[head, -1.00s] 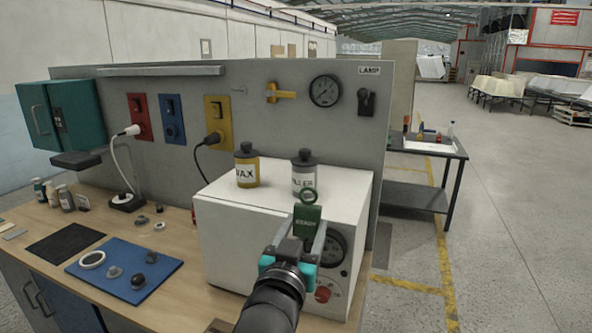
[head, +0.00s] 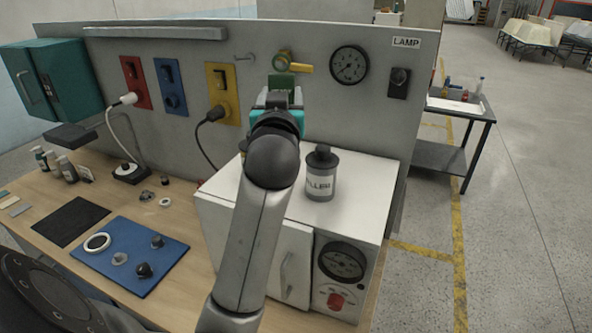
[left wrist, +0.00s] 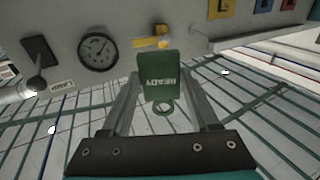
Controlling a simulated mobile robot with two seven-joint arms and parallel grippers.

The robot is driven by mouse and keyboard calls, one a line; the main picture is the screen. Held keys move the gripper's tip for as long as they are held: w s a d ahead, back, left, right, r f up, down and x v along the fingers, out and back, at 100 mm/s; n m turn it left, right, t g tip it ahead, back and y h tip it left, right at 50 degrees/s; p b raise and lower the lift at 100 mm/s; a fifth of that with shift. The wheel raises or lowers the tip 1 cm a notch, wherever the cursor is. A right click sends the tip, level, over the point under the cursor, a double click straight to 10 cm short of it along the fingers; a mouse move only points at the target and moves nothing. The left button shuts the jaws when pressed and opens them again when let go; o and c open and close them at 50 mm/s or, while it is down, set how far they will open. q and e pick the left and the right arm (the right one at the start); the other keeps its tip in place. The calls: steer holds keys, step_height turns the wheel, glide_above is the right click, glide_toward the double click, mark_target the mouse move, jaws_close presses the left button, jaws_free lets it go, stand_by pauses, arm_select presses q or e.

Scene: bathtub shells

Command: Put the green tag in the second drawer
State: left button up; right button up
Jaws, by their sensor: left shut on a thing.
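The green tag (head: 284,78) is between the fingers of my left gripper (head: 279,97), raised in front of the grey panel just below the yellow lever (head: 300,67). Its ring shows at the top in the head view. In the left wrist view, the tag (left wrist: 158,70) reads READY upside down, and my left gripper (left wrist: 162,95) is shut on it. The yellow lever (left wrist: 150,43) appears behind the tag there; I cannot tell whether they touch. I cannot make out any drawer. My right gripper is not in view.
A white box (head: 350,205) with a handled door stands on the bench, with a FILLER bottle (head: 321,175) on it. A second bottle is mostly hidden by my arm. A blue mat (head: 120,280) with small parts lies at left. A teal cabinet (head: 55,78) hangs at far left.

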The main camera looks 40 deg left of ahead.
arm_select(q)
steer(key=f+b, duration=0.1)
steer(key=f, duration=0.5)
steer(key=f+b, duration=0.1)
steer(key=f, duration=0.6)
steer(key=shift+s+d, duration=0.15)
steer(key=shift+s, duration=0.05)
steer(key=shift+f, duration=0.6)
step_height(320, 180, down, 4)
steer(key=shift+r+b, duration=0.2)
steer(key=shift+b, duration=0.35)
steer(key=shift+f, duration=0.3)
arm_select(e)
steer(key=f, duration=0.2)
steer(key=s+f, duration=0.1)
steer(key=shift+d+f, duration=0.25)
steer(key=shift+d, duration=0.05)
